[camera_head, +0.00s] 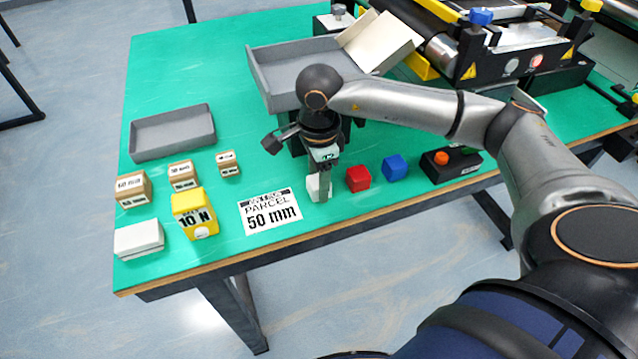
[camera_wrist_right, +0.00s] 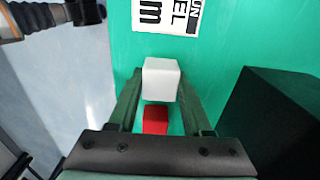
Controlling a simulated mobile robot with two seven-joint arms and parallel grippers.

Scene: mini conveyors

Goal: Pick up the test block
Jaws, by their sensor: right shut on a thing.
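A white block (camera_head: 313,188) stands in the row with the red and blue blocks, at the right of the printed parcel card; I take it as the test block. My right gripper (camera_head: 319,190) points down over the table and is shut on this white block. In the right wrist view the white block (camera_wrist_right: 161,80) sits between the two fingertips (camera_wrist_right: 160,86). I cannot tell whether its underside touches the green mat. One finger hides part of it in the head view. My left gripper is not in view.
A red block (camera_head: 358,179) is close right of the gripper, then a blue block (camera_head: 396,167) and a black button box (camera_head: 450,160). The parcel card (camera_head: 270,212) lies flat at left. A yellow weight (camera_head: 195,213) and grey trays (camera_head: 173,133) stand farther left. Conveyors (camera_head: 515,50) fill the back right.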

